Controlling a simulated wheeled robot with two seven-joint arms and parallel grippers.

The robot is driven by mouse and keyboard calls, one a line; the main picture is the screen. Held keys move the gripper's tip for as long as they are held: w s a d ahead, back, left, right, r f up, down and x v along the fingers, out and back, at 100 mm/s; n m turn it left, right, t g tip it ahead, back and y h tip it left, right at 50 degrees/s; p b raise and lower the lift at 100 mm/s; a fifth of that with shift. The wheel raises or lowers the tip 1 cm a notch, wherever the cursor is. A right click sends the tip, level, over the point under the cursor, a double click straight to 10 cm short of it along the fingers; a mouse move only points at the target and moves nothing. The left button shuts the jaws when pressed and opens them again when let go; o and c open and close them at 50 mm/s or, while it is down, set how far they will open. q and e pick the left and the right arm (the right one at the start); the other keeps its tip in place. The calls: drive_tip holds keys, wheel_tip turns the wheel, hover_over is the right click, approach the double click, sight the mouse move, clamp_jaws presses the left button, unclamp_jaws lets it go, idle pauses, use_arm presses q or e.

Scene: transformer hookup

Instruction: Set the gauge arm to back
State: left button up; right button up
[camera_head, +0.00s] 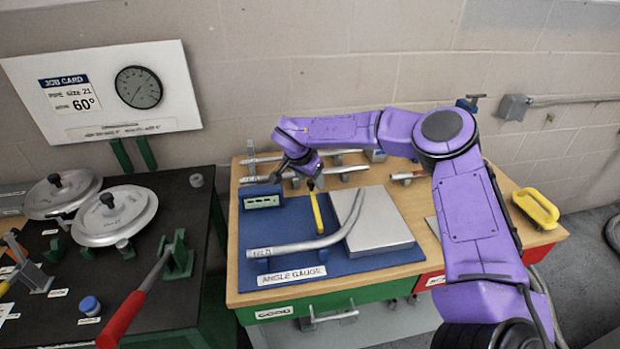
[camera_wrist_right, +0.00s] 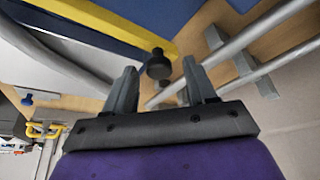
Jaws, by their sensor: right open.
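The gauge arm is a yellow bar (camera_head: 316,211) on the blue angle gauge board (camera_head: 280,225), pointing toward the back of the bench. In the right wrist view the yellow bar (camera_wrist_right: 112,27) ends at a dark round knob (camera_wrist_right: 158,64). My right gripper (camera_head: 309,180) is over the far end of the bar. Its jaws (camera_wrist_right: 161,74) are open, and the knob appears between the fingertips in the wrist view. I cannot tell whether they touch it. My left gripper is out of view.
A bent grey pipe (camera_head: 300,244) and a grey plate (camera_head: 380,226) lie on the board beside the bar. Grey pipes on supports (camera_head: 262,177) lie behind.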

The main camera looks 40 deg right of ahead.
drive_tip(key=b+v, duration=0.1)
drive_tip(key=v, duration=0.9)
drive_tip(key=shift+r+b, duration=0.25)
drive_tip(key=shift+b, duration=0.15)
